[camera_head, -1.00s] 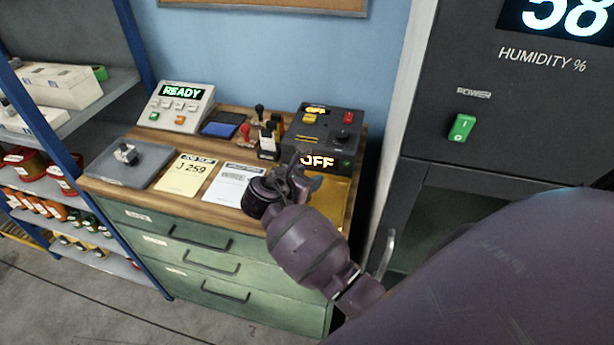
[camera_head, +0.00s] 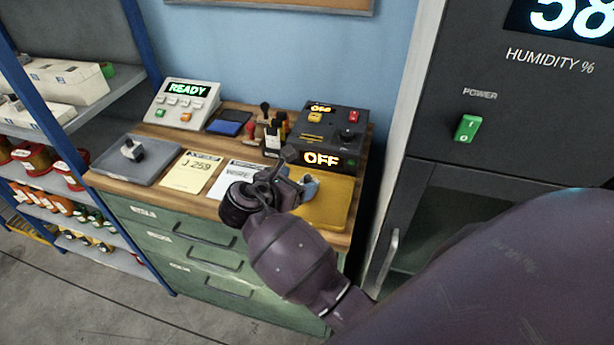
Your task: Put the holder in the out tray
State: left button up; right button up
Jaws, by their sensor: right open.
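My right gripper (camera_head: 301,172) is open above the front right of the bench, over the edge of a yellow tray (camera_head: 330,203). A pale blue-grey piece shows at its fingers; I cannot tell whether it is part of the gripper or a separate thing. A small grey block with a dark knob (camera_head: 132,150), perhaps the holder, sits on a grey tray (camera_head: 158,171) at the bench's left end, well away from the gripper. No label shows which tray is the out tray. My left gripper is out of view.
A console reading READY (camera_head: 182,103), a blue pad (camera_head: 229,122), stamps (camera_head: 266,130) and a black box reading OFF (camera_head: 330,135) line the back. A yellow slip (camera_head: 191,172) and a white sheet (camera_head: 234,175) lie in front. A dark cabinet (camera_head: 465,165) stands at right.

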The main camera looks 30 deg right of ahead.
jog(key=shift+v, duration=2.75)
